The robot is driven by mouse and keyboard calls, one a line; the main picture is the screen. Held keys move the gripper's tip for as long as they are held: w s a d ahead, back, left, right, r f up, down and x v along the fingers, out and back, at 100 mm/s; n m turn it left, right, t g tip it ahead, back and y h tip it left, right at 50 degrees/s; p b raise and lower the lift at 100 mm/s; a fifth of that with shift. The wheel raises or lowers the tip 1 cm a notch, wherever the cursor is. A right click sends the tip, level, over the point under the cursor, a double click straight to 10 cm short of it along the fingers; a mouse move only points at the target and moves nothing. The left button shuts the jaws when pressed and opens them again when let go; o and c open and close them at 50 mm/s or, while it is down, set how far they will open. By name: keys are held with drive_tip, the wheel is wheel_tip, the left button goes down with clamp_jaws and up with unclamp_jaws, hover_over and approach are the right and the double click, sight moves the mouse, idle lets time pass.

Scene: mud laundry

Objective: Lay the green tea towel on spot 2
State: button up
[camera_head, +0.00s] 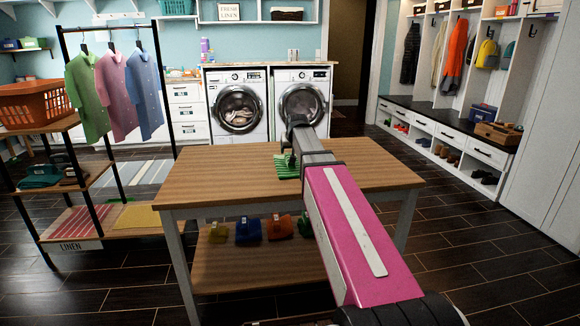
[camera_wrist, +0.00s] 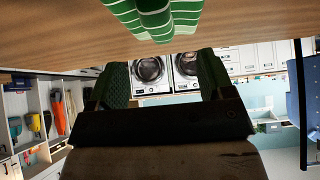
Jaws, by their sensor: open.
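The green tea towel (camera_head: 288,170) with white stripes lies on the wooden table top, near its middle. It also shows at the top edge of the wrist view (camera_wrist: 155,14), where part of it is cut off. My gripper (camera_head: 286,160) is at the towel in the head view, low over the table. In the wrist view my gripper (camera_wrist: 162,72) has its two green fingers wide apart with nothing between them, and the towel lies beyond them. Whether a finger touches the towel cannot be told. No marking for spot 2 can be made out.
The table (camera_head: 215,180) is otherwise bare on top. Several coloured tagged bundles, including a blue one (camera_head: 248,231), sit on its lower shelf. A garment rack (camera_head: 70,110) with shelves and an orange basket (camera_head: 35,104) stands left. Washers (camera_head: 237,108) stand behind.

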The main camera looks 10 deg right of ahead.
sight(289, 154)
drive_tip(key=x, duration=0.8)
drive_tip(key=shift+w+f, duration=0.1)
drive_tip(key=shift+w, duration=0.05)
drive_tip(key=c, duration=1.1)
drive_tip(key=shift+c, duration=0.2)
drive_tip(key=shift+r, duration=0.6)
wheel_tip(289, 154, up, 3)
drive_tip(key=shift+f, duration=0.2)
drive_tip(key=s+a+r, duration=0.6)
drive_tip(key=a+r, duration=0.1)
drive_tip(key=a, duration=0.2)
drive_tip(key=s+d+r+m+h, duration=0.1)
drive_tip(key=s+d+r, duration=0.2)
drive_tip(key=s, duration=0.5)
drive_tip(key=s+d+r+m+h, duration=0.1)
drive_tip(key=s+d+r+m, duration=0.1)
drive_tip(key=s+d, duration=0.4)
drive_tip(key=s, duration=0.3)
drive_tip(key=shift+r+g, duration=0.3)
drive_tip(key=shift+r, duration=0.05)
